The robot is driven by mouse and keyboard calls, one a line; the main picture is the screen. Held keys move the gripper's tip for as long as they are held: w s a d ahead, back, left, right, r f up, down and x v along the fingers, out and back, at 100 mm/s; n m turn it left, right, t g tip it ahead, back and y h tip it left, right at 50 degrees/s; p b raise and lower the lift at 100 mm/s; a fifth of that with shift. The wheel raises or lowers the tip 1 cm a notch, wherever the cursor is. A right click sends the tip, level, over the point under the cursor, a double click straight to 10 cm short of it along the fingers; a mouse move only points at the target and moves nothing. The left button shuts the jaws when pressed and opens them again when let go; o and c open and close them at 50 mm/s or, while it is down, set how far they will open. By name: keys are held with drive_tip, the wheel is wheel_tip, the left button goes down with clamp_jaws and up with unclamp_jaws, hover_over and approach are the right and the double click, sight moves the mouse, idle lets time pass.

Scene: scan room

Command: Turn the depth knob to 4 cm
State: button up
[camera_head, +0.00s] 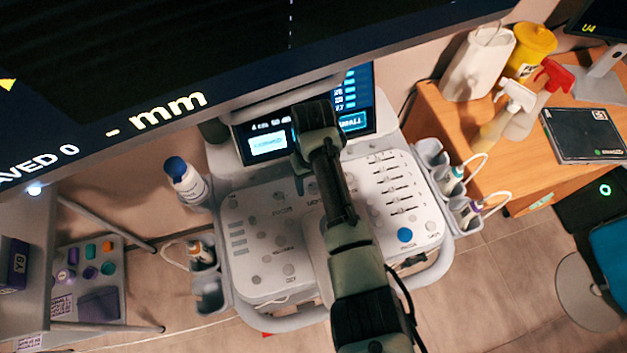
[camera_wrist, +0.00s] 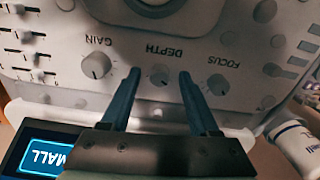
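The depth knob (camera_wrist: 158,75) is a small grey round knob on the white console panel (camera_wrist: 60,50), under the upside-down label DEPTH in the wrist view. My gripper (camera_wrist: 160,77) is open, with its two dark blue fingers on either side of this knob. A gap shows between each fingertip and the knob. The knob's pointer setting is too small to read.
The gain knob (camera_wrist: 96,65) and the focus knob (camera_wrist: 218,84) flank the fingers. A white bottle (camera_head: 188,184) stands at the console's left. Probe holders (camera_head: 436,160) are on its right. A large dark monitor (camera_head: 215,50) overhangs the back.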

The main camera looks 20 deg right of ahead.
wheel_tip(320, 180, up, 13)
idle(0.6)
idle(0.4)
